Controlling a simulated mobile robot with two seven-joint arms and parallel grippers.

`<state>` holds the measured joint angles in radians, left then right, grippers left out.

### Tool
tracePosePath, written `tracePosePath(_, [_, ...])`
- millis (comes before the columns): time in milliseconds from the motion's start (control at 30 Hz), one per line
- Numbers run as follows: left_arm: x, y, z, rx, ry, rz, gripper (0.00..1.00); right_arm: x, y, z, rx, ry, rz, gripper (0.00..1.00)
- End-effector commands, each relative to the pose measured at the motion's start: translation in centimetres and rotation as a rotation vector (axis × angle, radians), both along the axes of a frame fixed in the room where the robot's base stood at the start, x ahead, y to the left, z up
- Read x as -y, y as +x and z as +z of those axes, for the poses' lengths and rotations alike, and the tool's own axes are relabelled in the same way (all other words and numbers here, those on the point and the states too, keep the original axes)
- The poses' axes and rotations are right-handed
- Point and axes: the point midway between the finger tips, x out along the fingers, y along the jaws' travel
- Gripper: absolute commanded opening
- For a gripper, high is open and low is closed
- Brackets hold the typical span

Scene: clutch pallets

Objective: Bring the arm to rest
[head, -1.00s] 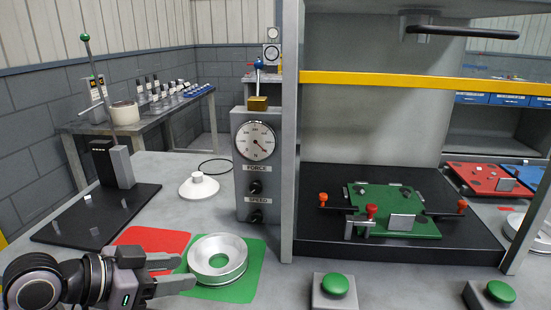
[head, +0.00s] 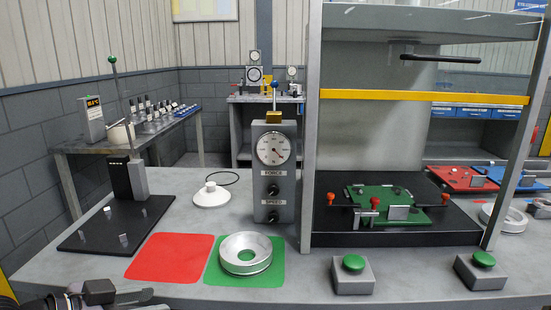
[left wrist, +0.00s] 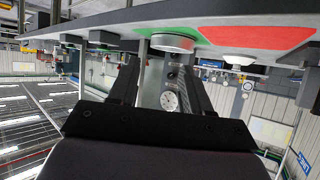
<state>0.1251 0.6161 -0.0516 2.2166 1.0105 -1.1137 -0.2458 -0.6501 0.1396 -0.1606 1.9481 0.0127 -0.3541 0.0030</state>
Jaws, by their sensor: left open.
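My left gripper (head: 135,300) is at the bottom left edge of the head view, low in front of the table's front edge. Its fingers are apart and empty; they also show in the left wrist view (left wrist: 160,75). A silver ring-shaped part (head: 245,253) lies flat on the green mat (head: 215,270), apart from the gripper. It also shows in the left wrist view (left wrist: 173,43). My right gripper is in neither view.
A red mat (head: 168,256) lies left of the green one. A black stand (head: 115,225), a white disc (head: 211,195) and the force gauge box (head: 274,180) stand behind. A press frame with a green fixture (head: 385,205) and green buttons (head: 353,264) are to the right.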

Motion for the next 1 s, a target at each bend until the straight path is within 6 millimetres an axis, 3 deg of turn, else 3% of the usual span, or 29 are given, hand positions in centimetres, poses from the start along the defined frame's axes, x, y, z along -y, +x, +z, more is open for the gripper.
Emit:
tracePosePath(33, [0.0,0.0,-2.3,-0.036,-0.026,0.051,0.48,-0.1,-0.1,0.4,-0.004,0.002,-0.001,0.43])
tracePosePath(267, [-0.8,-1.2,-10.5,-0.089,-0.064,0.27,0.48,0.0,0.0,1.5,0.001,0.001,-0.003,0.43])
tracePosePath(400, [-0.9,-4.4,-16.3,-0.121,-0.05,0.398,0.48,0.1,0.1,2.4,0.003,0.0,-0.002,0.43])
tracePosePath(533, [-0.5,-8.6,-20.7,-0.139,-0.016,0.478,0.48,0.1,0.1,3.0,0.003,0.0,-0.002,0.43])
tracePosePath(733, [0.5,-13.6,-24.0,-0.145,0.029,0.522,0.48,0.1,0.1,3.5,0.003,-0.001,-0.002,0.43])
tracePosePath(833, [0.8,-14.7,-24.6,-0.144,0.04,0.525,0.48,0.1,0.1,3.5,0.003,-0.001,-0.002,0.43])
tracePosePath(1000, [0.9,-14.9,-24.7,-0.143,0.042,0.527,0.48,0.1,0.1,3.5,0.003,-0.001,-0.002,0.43])
